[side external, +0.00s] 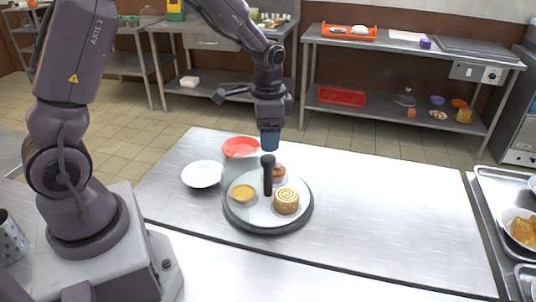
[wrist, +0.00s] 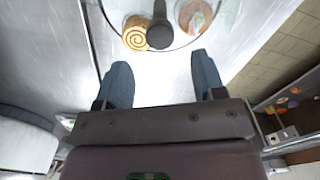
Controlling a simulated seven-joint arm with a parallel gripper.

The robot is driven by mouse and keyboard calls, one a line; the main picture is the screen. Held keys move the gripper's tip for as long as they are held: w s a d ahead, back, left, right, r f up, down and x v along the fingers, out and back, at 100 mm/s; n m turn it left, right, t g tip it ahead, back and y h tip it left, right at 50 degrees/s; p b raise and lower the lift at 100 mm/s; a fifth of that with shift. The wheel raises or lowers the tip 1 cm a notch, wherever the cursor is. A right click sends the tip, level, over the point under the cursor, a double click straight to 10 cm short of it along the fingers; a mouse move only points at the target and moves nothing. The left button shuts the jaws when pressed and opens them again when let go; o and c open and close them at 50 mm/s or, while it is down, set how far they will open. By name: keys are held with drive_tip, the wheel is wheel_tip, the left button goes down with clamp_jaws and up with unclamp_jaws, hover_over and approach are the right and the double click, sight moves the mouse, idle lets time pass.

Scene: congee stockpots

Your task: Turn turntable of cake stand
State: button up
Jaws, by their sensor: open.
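The cake stand (side external: 268,231) stands on the steel table. It has a round white top with a dark grey rim. A black upright knob (side external: 268,175) rises at its middle. On the top are a swirl roll (side external: 287,202), a yellow tart (side external: 243,194) and a brown pastry (side external: 279,174). In the wrist view, part of the stand shows at the top, with the knob (wrist: 159,34) and a curved clear edge. My gripper (wrist: 160,60) is open and empty, with blue fingers pointing towards the stand. In the side view my gripper (side external: 270,141) hangs above and behind the stand, apparently not touching it.
A red dish (side external: 241,147) and a white bowl (side external: 202,175) sit left of and behind the stand. The steel table (side external: 390,215) is clear to the right. Metal trays (side external: 490,200) with food stand at the far right. Shelves line the back wall.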

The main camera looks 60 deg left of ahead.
sight(268, 157)
wheel_tip(268, 157, down, 6)
idle(0.4)
clamp_jaws()
